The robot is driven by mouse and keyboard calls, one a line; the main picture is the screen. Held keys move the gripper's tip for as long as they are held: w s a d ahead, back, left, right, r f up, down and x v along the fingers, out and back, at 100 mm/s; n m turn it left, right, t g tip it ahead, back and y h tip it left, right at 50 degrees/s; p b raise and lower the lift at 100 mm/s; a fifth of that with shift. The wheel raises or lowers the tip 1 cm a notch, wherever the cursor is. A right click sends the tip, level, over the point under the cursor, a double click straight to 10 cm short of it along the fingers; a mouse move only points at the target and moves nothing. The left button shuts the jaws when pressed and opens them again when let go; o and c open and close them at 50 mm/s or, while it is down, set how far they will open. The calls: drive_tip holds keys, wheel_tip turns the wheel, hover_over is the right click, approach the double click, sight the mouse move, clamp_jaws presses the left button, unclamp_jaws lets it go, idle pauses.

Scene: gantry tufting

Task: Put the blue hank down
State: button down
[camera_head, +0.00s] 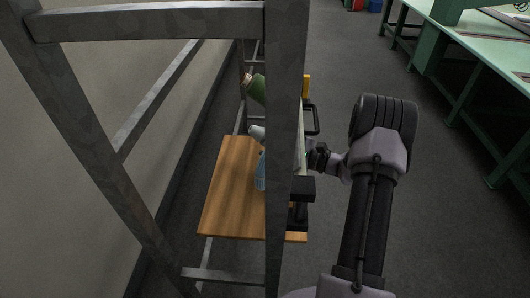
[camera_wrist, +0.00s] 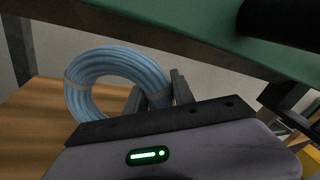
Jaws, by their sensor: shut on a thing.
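The blue hank (camera_wrist: 88,72) is a coiled ring of light blue strand with pale ties, held upright in the wrist view. My gripper (camera_wrist: 157,92) is shut on the right part of its ring. In the head view a blue sliver of the hank (camera_head: 261,171) shows just left of a grey post, over the wooden board (camera_head: 228,190). The post hides the fingers and most of the hank there. The board also shows behind the hank in the wrist view (camera_wrist: 32,112). I cannot tell whether the hank touches it.
The grey metal post (camera_head: 284,130) stands close beside my gripper. A green roll (camera_head: 258,88) and a white object (camera_head: 256,132) lie beyond the board. A green beam (camera_wrist: 190,42) crosses above the hank. The board's left part is bare. Green tables (camera_head: 480,60) stand far right.

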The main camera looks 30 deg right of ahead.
drive_tip(key=shift+w+a+f+b, duration=0.3)
drive_tip(key=shift+w+a+b, duration=0.25)
drive_tip(key=shift+w, duration=0.15)
drive_tip(key=c, duration=1.1)
unclamp_jaws()
drive_tip(key=shift+o, duration=0.2)
drive_tip(key=p+v, duration=0.3)
drive_tip(key=v, duration=0.9)
drive_tip(key=shift+s, duration=0.1)
